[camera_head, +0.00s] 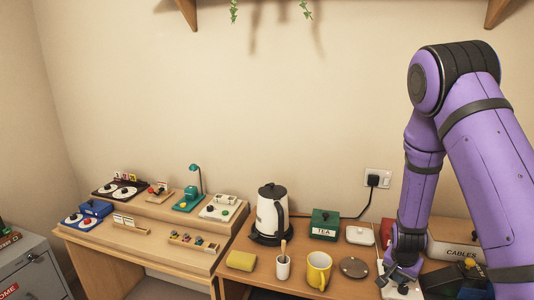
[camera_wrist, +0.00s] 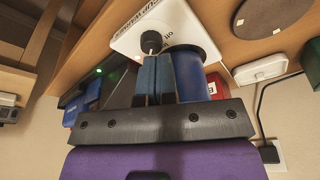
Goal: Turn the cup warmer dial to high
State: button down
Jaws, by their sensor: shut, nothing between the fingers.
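The white cup warmer (camera_wrist: 135,42) shows in the wrist view, with dark lettering on its face, some of it upside down and partly hidden. Its dark round dial (camera_wrist: 151,42) has a pale mark. My gripper (camera_wrist: 157,60) is shut and empty, with its two blue fingers side by side and their tips right at the dial; I cannot tell whether they touch it. A blue cylinder (camera_wrist: 190,76) stands beside the fingers and hides part of the warmer. In the head view the warmer (camera_head: 397,292) is partly hidden under my gripper (camera_head: 401,283) at the desk's front.
A round coaster (camera_head: 354,267), a yellow mug (camera_head: 319,270) and a white lidded box (camera_head: 359,236) stand left of my gripper. A green tea box (camera_head: 324,224) and a kettle (camera_head: 271,215) are farther left. A cables box (camera_head: 455,247) and dark items crowd the right.

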aim_at(397, 299)
jog(key=shift+s+d+f, duration=0.15)
jog(key=shift+d+f, duration=0.1)
jog(key=shift+f, duration=0.65)
jog(key=shift+s+d+f, duration=0.2)
jog(key=shift+d+f, duration=0.05)
jog(key=shift+f, duration=0.6)
jog(key=shift+s+d+f, duration=0.15)
jog(key=shift+d+f, duration=0.1)
jog(key=shift+f, duration=0.65)
jog(key=shift+s+f, duration=0.2)
jog(key=shift+f, duration=0.05)
jog(key=shift+a, duration=0.1)
jog(key=shift+w+a, duration=0.15)
jog(key=shift+w, duration=0.1)
jog(key=shift+s+a, duration=0.25)
jog(key=shift+w+r, duration=0.2)
jog(key=shift+r, duration=0.15)
jog(key=shift+s+d+r, duration=0.1)
jog(key=shift+d+r, duration=0.05)
jog(key=shift+r, duration=2.45)
